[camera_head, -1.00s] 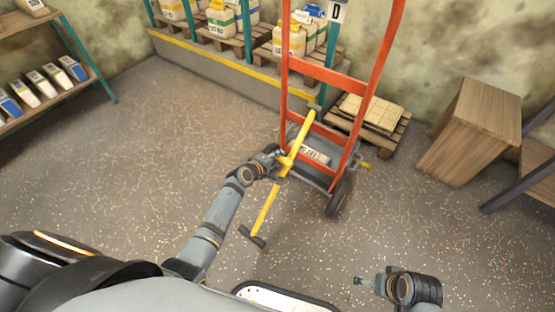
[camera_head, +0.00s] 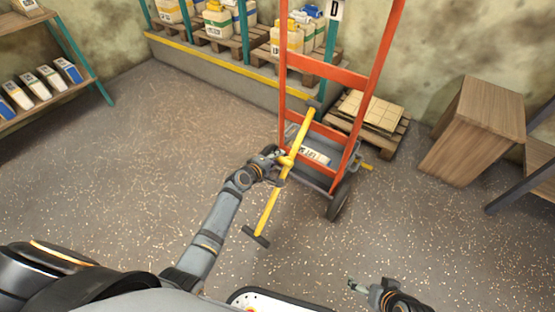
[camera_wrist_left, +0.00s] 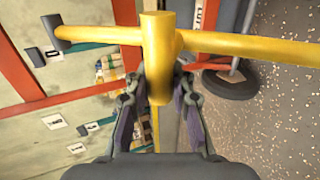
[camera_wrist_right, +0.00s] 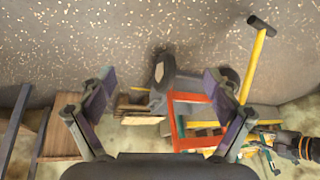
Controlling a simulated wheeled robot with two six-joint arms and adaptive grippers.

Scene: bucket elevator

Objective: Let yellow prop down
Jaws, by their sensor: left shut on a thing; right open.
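The yellow prop (camera_head: 268,208) is a long bar with a dark foot and a short side handle. It stands tilted in front of the orange hand truck (camera_head: 328,72), its upper end overlapping the truck's lower crossbar in the head view. My left gripper (camera_head: 281,164) is shut on the prop's handle. In the left wrist view the handle (camera_wrist_left: 158,60) sits between the fingers (camera_wrist_left: 158,95), with the bar crossing beyond it. Whether the prop touches the truck or floor is unclear. My right gripper (camera_head: 358,286) is open and empty, low in the head view. The prop also shows in the right wrist view (camera_wrist_right: 252,70).
The truck has black wheels (camera_head: 341,197) and a grey body with a label. A pallet with flat boxes (camera_head: 372,112) lies behind it. A wooden cabinet (camera_head: 474,130) stands right. Shelves (camera_head: 42,100) stand left, and a raised ledge (camera_head: 215,72) runs behind. The left floor is clear.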

